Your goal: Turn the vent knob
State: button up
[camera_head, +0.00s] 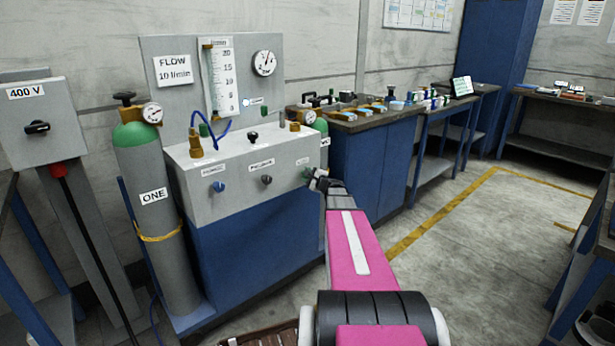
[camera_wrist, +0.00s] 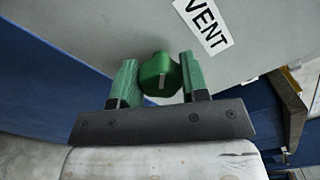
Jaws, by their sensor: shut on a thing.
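The vent knob (camera_wrist: 160,75) is green with a pale pointer line, on the grey panel (camera_wrist: 110,25) beside a label reading VENT (camera_wrist: 205,25). My gripper (camera_wrist: 160,80) has its two green fingers on either side of the knob, shut on it. In the head view my gripper (camera_head: 318,180) is at the right end of the panel front (camera_head: 240,192), and the vent knob is mostly hidden there. A blue knob (camera_head: 218,187) and a dark knob (camera_head: 267,180) sit to its left on the same panel.
A grey cylinder with a green top, labelled ONE (camera_head: 155,215), stands left of the panel. A flow tube (camera_head: 220,80) and a gauge (camera_head: 265,63) are on the board behind. A blue bench (camera_head: 375,165) lies to the right. The floor (camera_head: 470,260) right of my arm is clear.

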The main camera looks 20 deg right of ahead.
jog(key=n, duration=0.4)
jog(key=shift+f+n, duration=0.1)
jog(key=shift+n, duration=0.2)
jog(key=n, duration=0.4)
jog(key=shift+f, duration=0.1)
jog(key=shift+n, duration=0.3)
jog(key=o, duration=0.9)
jog(key=shift+o, duration=0.2)
jog(key=shift+s, duration=0.1)
jog(key=v, duration=1)
jog(key=shift+s, duration=0.35)
jog(key=shift+d, duration=0.1)
